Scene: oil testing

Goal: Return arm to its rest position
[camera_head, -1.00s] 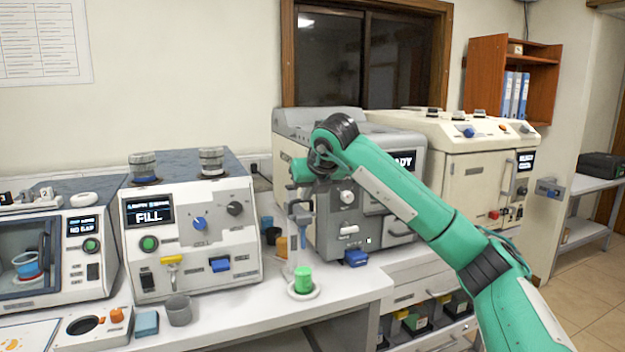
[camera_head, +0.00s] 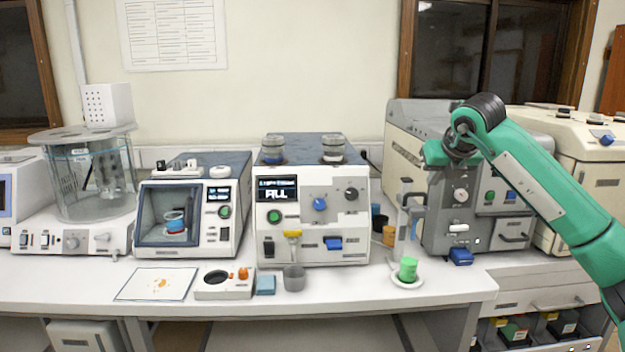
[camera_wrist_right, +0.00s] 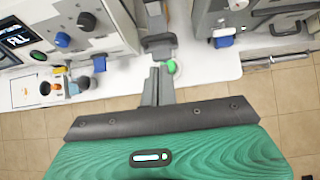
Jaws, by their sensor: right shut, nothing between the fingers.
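My right arm comes in from the right in the head view and bends down to my right gripper (camera_head: 437,154), which is in front of the grey machine (camera_head: 433,230). The fingers hardly show there. In the right wrist view the fingers of my right gripper (camera_wrist_right: 158,72) are together and empty. They appear just left of a green cup (camera_wrist_right: 172,67), which is partly hidden. In the head view the green cup (camera_head: 408,267) stands on a white dish (camera_head: 407,283), below and left of my gripper and apart from it. My left gripper is not in view.
A slim grey stand (camera_head: 411,196) rises behind the cup. A grey cup (camera_head: 294,278) and blue block (camera_head: 265,286) sit in front. The bench's front right is clear.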

